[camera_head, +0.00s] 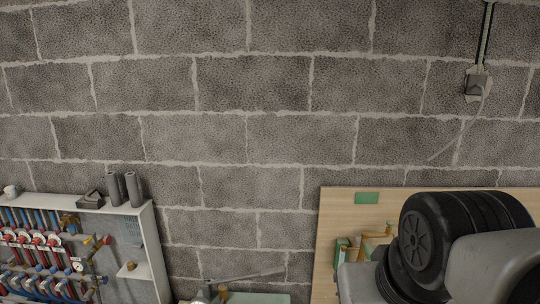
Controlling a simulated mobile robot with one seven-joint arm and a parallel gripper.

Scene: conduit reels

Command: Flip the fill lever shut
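A pipe manifold (40,255) with blue and red pipes, round red-and-white dials and brass fittings sits in a white open cabinet (151,245) at the lower left. At its right end are small red and yellow handles (97,240) and a round white gauge (78,266). I cannot tell which part is the fill lever or whether it is open or shut. The bottom edge of the picture cuts off the lower manifold.
Dark rolls (124,188) stand on the cabinet. Black wheel-like forms (440,245) and a grey rounded body (500,268) fill the lower right before a wooden board (332,225). A grey bar (245,276) lies low in the middle. The block wall (250,135) has a box (474,84) with a cable.

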